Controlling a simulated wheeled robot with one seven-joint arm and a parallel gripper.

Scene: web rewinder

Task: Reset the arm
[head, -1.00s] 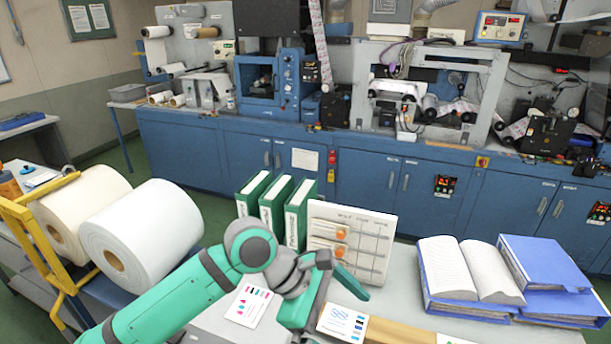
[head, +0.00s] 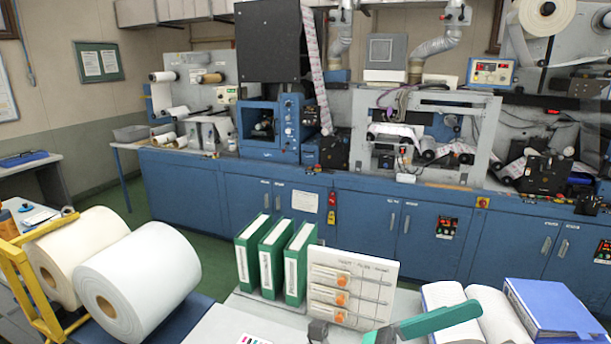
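Only parts of my arm's end show, at the bottom edge of the head view. A slim teal piece (head: 440,320) with a dark grey end lies in front of the open book. A small dark grey piece (head: 318,331) stands to its left, below the board. The rest of my arm is out of the frame. I cannot tell from these parts whether my gripper is open or shut, and I see nothing held.
A white board (head: 375,283) with several sliders and orange knobs stands beside green binders (head: 272,258). An open book (head: 497,317) and blue binders (head: 553,310) lie at right. White rolls (head: 140,275) sit at left. The blue rewinder cabinets (head: 370,220) stand behind.

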